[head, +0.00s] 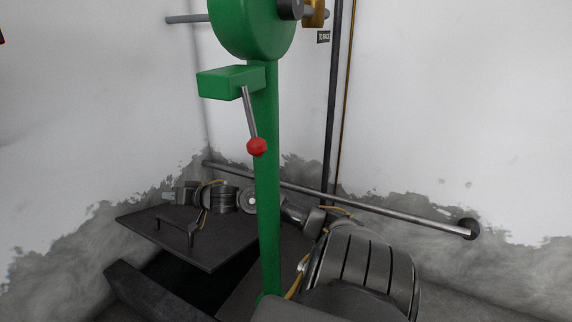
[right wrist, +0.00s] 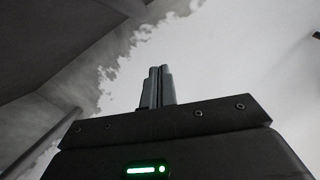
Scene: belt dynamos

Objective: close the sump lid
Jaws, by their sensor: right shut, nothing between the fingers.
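The sump lid (head: 165,237) is a dark flat plate with a bar handle (head: 178,231) on top, left of the green post in the head view. It stands partly raised, with the dark sump opening (head: 190,284) showing below its near edge. My right gripper (head: 168,196) is beyond the lid's far side in the head view, pointing left. Whether it touches the lid I cannot tell. In the right wrist view its fingers (right wrist: 157,88) are together and empty, with pale wall behind. The lid is not clearly seen there. My left gripper is not in view.
A green post (head: 267,190) stands in front of my right arm, with a lever ending in a red knob (head: 257,147). A dark raised curb (head: 150,292) borders the opening in front. A grey pipe (head: 400,214) runs low along the stained walls.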

